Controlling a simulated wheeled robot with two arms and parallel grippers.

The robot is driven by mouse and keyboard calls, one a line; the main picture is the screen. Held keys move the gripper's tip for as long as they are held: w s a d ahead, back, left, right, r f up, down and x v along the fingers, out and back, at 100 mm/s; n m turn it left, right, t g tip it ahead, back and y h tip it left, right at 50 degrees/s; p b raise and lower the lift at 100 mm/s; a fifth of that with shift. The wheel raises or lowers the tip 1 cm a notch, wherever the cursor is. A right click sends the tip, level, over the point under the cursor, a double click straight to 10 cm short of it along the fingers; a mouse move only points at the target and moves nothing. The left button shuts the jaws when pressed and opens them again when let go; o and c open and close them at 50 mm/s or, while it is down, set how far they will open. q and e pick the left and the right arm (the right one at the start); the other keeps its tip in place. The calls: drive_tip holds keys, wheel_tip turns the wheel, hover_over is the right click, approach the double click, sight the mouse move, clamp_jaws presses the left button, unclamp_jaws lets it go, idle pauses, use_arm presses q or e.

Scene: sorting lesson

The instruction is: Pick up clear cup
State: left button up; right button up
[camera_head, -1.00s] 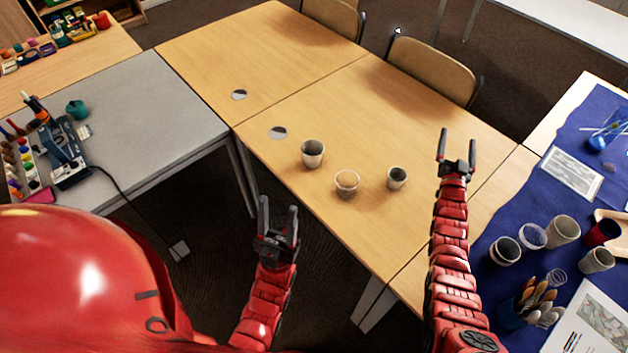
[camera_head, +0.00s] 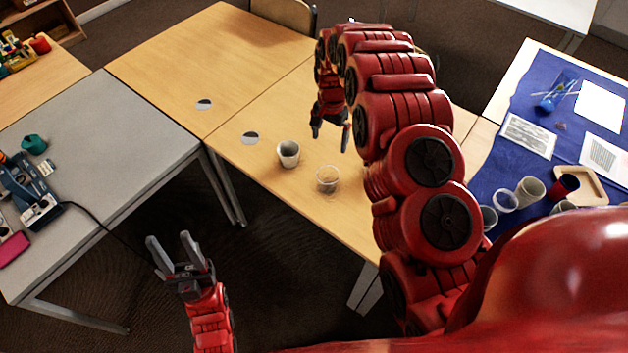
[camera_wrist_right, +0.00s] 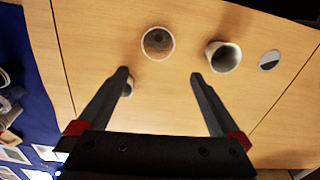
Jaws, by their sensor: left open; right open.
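The clear cup (camera_head: 327,180) stands upright on the wooden table, and it also shows in the right wrist view (camera_wrist_right: 158,43) beyond the fingertips. A grey cup (camera_head: 288,154) stands to its left; the right wrist view shows it too (camera_wrist_right: 222,57). Another cup (camera_wrist_right: 127,88) is partly hidden behind a finger there and is hidden by my arm in the head view. My right gripper (camera_head: 331,138) is open and empty above the table, fingers apart, not touching the clear cup. My left gripper (camera_head: 170,241) is open and empty over the floor, away from the table.
Two round grey discs (camera_head: 204,104) (camera_head: 250,138) lie on the wooden tables. A grey table (camera_head: 110,140) with tools stands at the left. A blue cloth (camera_head: 490,175) at the right holds more cups and papers. My right arm covers much of the table.

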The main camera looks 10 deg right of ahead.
drive_tip(key=b, duration=0.7)
hover_over(328, 175)
drive_tip(key=s, duration=0.2)
wheel_tip(328, 175, down, 8)
drive_tip(key=f+p, duration=0.2)
drive_tip(key=f, duration=0.1)
drive_tip(key=a+f+p, duration=0.1)
drive_tip(key=f, duration=0.1)
drive_tip(key=shift+s+f+p, duration=0.1)
drive_tip(key=shift+p, duration=0.25)
wheel_tip(328, 175, down, 3)
drive_tip(key=shift+s+d+p, duration=0.1)
drive_tip(key=shift+s+p, duration=0.05)
drive_tip(key=shift+p, duration=0.4)
drive_tip(key=shift+f, duration=0.6)
drive_tip(key=shift+c, duration=0.3)
drive_tip(key=c, duration=1)
drive_tip(key=shift+r, duration=0.15)
